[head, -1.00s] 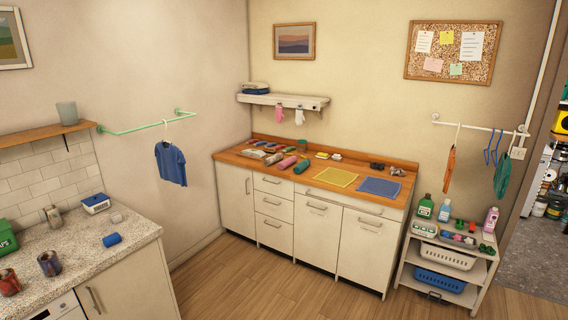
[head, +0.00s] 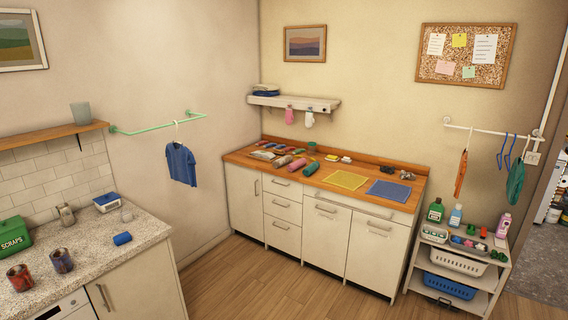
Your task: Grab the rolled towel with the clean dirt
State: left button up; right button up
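Several rolled items that look like towels lie on the wooden countertop (head: 260,157) at the back. Among them are a pink roll (head: 297,165), a green roll (head: 310,168) and a duller pinkish roll (head: 281,160). A small blue roll (head: 122,239) lies alone on the speckled counter (head: 75,262) at the left. They are too small in the picture to tell any dirt on them. Neither of my grippers is in view.
A yellow mat (head: 344,180) and a blue mat (head: 389,190) lie on the wooden top. Mugs (head: 20,277) and a green scraps box (head: 14,235) stand on the left counter. A shelf cart (head: 465,262) stands at right. The wooden floor (head: 270,287) between is clear.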

aim_at(293, 166)
jog(key=u, duration=0.3)
jog(key=i, duration=4.35)
jog(key=z, duration=0.35)
